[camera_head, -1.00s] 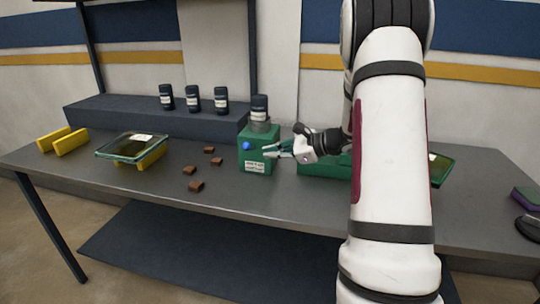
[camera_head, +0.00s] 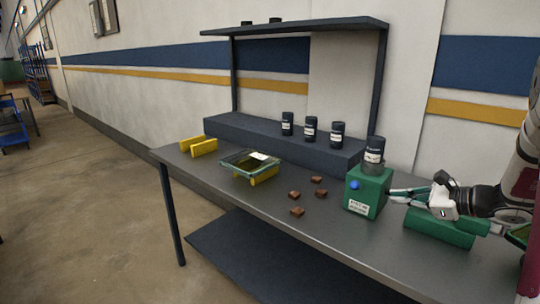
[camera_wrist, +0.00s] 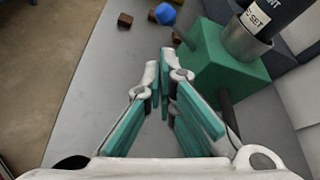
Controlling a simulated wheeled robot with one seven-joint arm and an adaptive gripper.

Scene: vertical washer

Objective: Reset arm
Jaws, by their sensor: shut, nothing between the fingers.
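In the wrist view the gripper's fingertips (camera_wrist: 168,58) meet near the middle, left of the green box (camera_wrist: 222,62). I cannot tell whether a finger touches the box. The blue button (camera_wrist: 165,14) shows beyond the fingertips. A dark labelled bottle (camera_head: 375,149) stands upright in a holder on top of the box.
Several brown blocks (camera_head: 297,211) lie on the grey table (camera_head: 330,240). A glass-topped tray (camera_head: 248,162) and yellow blocks (camera_head: 204,147) are at the left. Dark bottles (camera_head: 310,130) stand on a raised ledge (camera_head: 240,132). A green block (camera_head: 440,227) lies below my gripper.

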